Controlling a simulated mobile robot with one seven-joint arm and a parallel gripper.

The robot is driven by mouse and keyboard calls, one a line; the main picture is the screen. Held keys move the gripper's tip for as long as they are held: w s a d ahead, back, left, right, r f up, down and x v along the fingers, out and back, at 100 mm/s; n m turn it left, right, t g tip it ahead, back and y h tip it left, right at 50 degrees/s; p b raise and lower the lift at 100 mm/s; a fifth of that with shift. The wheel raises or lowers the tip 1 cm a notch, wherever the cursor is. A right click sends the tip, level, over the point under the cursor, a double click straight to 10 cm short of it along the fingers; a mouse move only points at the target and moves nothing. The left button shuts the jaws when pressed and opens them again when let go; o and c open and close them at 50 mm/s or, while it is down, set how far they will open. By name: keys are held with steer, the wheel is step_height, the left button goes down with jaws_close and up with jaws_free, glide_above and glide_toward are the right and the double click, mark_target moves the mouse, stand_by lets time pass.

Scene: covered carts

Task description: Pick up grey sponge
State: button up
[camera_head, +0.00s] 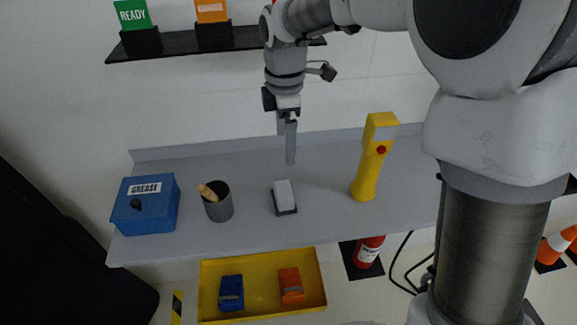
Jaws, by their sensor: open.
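A small block with a light grey top and a dark base, which looks like the grey sponge (284,194), lies on the grey bench (320,205) near its middle. My gripper (288,160) points down above and behind it, apart from it. The fingers look nearly edge-on, and nothing shows between them. The jaws are open and empty. The top and near side of the sponge are in plain view.
A grey cup with a wooden handle (220,206) and a blue GREASE box (145,215) stand left. A yellow torch-like tool (373,160) stands upright right. A wall shelf (180,45) hangs above. A yellow tray (262,310) lies below the bench's front edge.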

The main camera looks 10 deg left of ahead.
glide_above(284, 190)
steer(key=f, duration=1.1)
steer(key=shift+w+d+f+b, duration=0.1)
steer(key=shift+d+f+b, duration=0.15)
steer(key=shift+f+b, duration=0.05)
steer(key=f, duration=0.4)
steer(key=shift+s+a, duration=0.2)
steer(key=shift+a, duration=0.1)
steer(key=shift+f, duration=0.65)
steer(key=c, duration=1.1)
